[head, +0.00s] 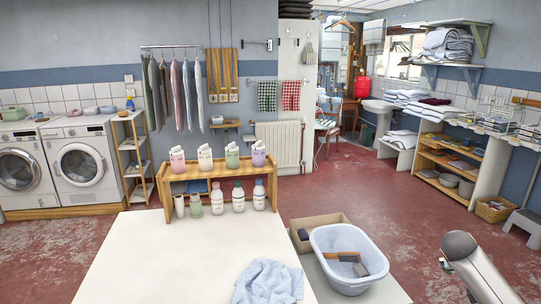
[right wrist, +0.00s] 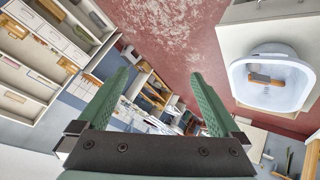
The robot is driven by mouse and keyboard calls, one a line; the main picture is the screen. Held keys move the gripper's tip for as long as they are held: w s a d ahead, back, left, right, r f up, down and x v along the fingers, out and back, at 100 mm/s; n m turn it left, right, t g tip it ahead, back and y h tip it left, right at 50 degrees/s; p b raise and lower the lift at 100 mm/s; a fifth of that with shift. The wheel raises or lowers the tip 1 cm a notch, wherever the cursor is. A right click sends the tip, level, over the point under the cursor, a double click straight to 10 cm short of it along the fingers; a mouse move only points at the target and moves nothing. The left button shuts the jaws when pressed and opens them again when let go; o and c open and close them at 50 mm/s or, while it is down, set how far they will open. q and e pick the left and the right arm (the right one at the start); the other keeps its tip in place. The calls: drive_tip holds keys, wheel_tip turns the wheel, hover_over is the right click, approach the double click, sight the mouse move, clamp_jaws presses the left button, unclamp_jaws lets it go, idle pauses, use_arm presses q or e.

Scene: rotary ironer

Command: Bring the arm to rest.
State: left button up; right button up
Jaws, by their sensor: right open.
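My right arm (head: 474,268) shows at the lower right of the head view, over the red floor and right of the blue tub. Its gripper cannot be made out there. In the right wrist view my right gripper (right wrist: 160,80) has its two green fingers wide apart, with nothing between them. It is clear of everything around it. My left arm and gripper are not in view.
A pale blue tub (head: 350,284) holding a wooden-handled tool stands right of the white table (head: 150,262). It shows in the right wrist view (right wrist: 268,99). A blue cloth (head: 268,282) lies on the table. A wooden rack (head: 205,182) with bottles stands behind. Floor beyond is open.

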drive_tip(key=s+a+f+n+t+y, duration=0.1)
drive_tip(key=s+a+f+n+y, duration=0.2)
drive_tip(key=s+f, duration=0.4)
drive_tip(key=s+a+f+n+t+y, duration=0.1)
drive_tip(key=s+a+f+n, duration=0.1)
drive_tip(key=s+a+f, duration=0.45)
drive_tip(key=s+a+f+n+t+y, duration=0.1)
drive_tip(key=s+a+f+n, duration=0.2)
drive_tip(key=f, duration=0.7)
drive_tip(key=s+a+f+n+y, duration=0.15)
drive_tip(key=s+a, duration=0.25)
drive_tip(key=s, duration=0.4)
drive_tip(key=s+a+n+y, duration=0.1)
drive_tip(key=s+a+y, duration=0.2)
drive_tip(key=s+a, duration=0.35)
drive_tip(key=s+a+m+t, duration=0.1)
drive_tip(key=a+m, duration=0.3)
drive_tip(key=a, duration=0.6)
drive_tip(key=shift+s+r+m+y, duration=0.15)
drive_tip(key=shift+r+m+y, duration=0.05)
drive_tip(key=shift+m+y, duration=0.15)
